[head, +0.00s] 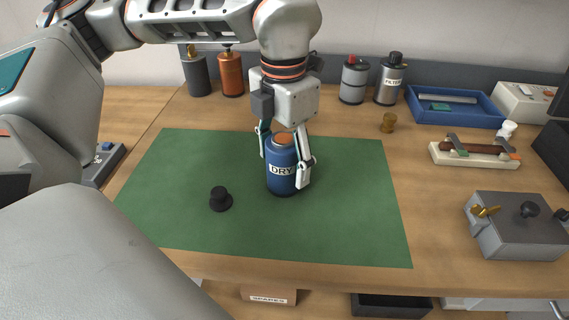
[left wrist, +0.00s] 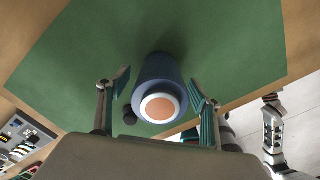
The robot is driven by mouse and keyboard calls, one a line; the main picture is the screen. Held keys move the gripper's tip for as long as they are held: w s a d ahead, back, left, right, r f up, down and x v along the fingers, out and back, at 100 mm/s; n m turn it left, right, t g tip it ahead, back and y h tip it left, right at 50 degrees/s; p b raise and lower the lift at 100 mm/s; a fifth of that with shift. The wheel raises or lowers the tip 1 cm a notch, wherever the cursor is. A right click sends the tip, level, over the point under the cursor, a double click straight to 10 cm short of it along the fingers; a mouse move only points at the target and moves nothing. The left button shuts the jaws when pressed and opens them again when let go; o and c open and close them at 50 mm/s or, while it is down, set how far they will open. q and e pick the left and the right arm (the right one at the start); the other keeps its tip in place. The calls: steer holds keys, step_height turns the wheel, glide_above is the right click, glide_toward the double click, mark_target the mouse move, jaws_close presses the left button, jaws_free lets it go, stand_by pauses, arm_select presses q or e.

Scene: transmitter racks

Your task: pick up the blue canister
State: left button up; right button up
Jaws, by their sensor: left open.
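The blue canister (head: 281,175) stands upright on the green mat (head: 345,215), with a white label reading DRY and an orange disc on top. My left gripper (head: 285,168) comes down from above, with its open fingers on either side of the canister. In the left wrist view the canister (left wrist: 158,90) lies between the two spread fingers (left wrist: 161,88), with a visible gap on both sides.
A black knob (head: 220,199) sits on the mat left of the canister. Other canisters (head: 354,80) stand at the back. A blue tray (head: 455,106), a cream fixture (head: 475,154) and a grey box (head: 516,227) are to the right. The mat's right part is clear.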

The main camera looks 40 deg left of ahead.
arm_select(q)
steer(key=c, duration=1.4)
steer(key=shift+r, duration=0.15)
